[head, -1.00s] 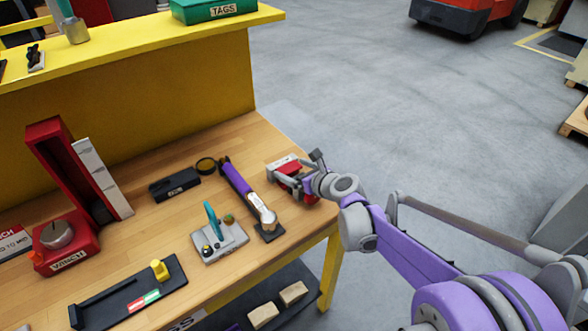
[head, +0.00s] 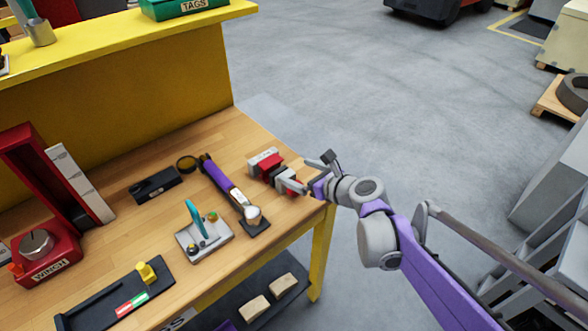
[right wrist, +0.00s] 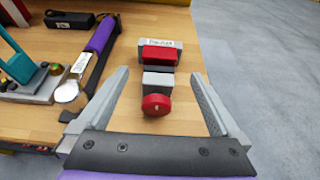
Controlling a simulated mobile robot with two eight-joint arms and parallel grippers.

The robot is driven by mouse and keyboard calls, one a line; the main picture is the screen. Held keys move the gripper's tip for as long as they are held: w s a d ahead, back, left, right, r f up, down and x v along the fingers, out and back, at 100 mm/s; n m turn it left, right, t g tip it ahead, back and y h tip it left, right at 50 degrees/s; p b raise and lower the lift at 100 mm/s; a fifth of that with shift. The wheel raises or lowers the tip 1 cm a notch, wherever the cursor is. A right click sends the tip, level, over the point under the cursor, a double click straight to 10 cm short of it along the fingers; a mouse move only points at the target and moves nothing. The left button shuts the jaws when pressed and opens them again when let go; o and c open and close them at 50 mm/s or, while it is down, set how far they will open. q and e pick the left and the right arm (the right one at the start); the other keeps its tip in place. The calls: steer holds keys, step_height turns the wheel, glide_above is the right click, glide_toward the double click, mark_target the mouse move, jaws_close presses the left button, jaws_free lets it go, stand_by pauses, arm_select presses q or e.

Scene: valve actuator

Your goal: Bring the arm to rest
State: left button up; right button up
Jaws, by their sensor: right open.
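My right gripper (head: 311,174) is at the right end of the wooden bench in the head view, its arm reaching in from the right. In the right wrist view its two fingers (right wrist: 162,102) are spread wide with nothing held between them. A red and grey valve actuator (right wrist: 158,75) with a round red knob (right wrist: 156,104) lies ahead of and between the fingers, apart from them. In the head view the actuator (head: 271,166) sits near the bench's right edge, partly hidden by the gripper. My left gripper is not in view.
The wooden bench (head: 170,225) also holds a purple-handled tool (head: 216,174), a grey block with a teal lever (head: 205,236), a black tray (head: 85,311) and a red winch (head: 45,255). A yellow shelf (head: 120,55) stands behind.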

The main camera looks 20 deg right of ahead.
stand_by(0.4)
steer(key=s+a+f+n+g+p, duration=0.3)
steer(key=s+a+n, duration=0.4)
steer(key=s+n, duration=0.6)
steer(key=s+d+f+n+g+h+p, duration=0.1)
steer(key=s+n+g+h, duration=0.1)
steer(key=s+n, duration=0.3)
steer(key=s+d+f+n+g+h, duration=0.2)
steer(key=s+n, duration=0.4)
steer(key=n, duration=0.8)
steer(key=shift+f+h+p, duration=0.2)
steer(key=shift+h+p, duration=0.1)
steer(key=shift+p, duration=0.1)
